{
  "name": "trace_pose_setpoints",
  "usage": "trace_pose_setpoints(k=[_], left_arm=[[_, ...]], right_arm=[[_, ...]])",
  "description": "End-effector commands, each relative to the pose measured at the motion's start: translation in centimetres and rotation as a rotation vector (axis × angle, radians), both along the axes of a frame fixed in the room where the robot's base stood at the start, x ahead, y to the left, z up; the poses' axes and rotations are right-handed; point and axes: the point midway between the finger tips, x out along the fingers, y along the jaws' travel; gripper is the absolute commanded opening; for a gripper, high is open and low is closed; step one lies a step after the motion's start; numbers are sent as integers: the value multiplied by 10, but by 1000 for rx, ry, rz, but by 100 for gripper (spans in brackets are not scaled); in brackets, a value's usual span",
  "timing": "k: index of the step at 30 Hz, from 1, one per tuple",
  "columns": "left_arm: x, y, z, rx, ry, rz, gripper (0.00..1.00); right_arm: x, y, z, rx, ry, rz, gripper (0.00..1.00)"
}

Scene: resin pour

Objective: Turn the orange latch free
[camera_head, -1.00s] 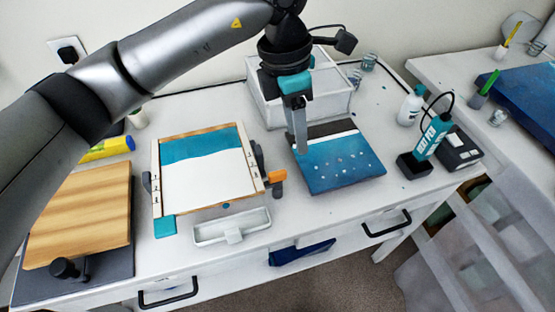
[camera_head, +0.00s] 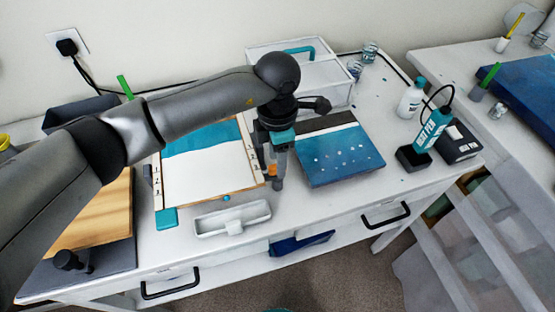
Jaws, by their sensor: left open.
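The orange latch (camera_head: 271,170) sits at the right edge of the wooden-framed board (camera_head: 206,173) with its white and teal panel. My left gripper (camera_head: 275,184) points down right at the latch and covers much of it. Its jaws are open, and only a small orange part shows beside the fingers. I cannot tell whether the fingers touch the latch. My right gripper is not in view.
A blue painted panel (camera_head: 340,160) lies just right of my left gripper. A white tray (camera_head: 232,219) lies in front of the board. A white bin (camera_head: 327,86) stands behind. A bottle (camera_head: 410,99) and a teal device (camera_head: 429,131) stand at the right.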

Motion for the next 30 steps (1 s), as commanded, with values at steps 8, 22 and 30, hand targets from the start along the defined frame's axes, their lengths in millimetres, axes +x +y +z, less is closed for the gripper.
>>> trace_pose_setpoints(k=[8,22,30], left_arm=[[0,0,-15,0,0,-1,50],[0,0,-14,0,0,-1,18],[0,0,-14,0,0,0,0]], right_arm=[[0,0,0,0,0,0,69],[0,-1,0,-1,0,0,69],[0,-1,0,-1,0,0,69]])
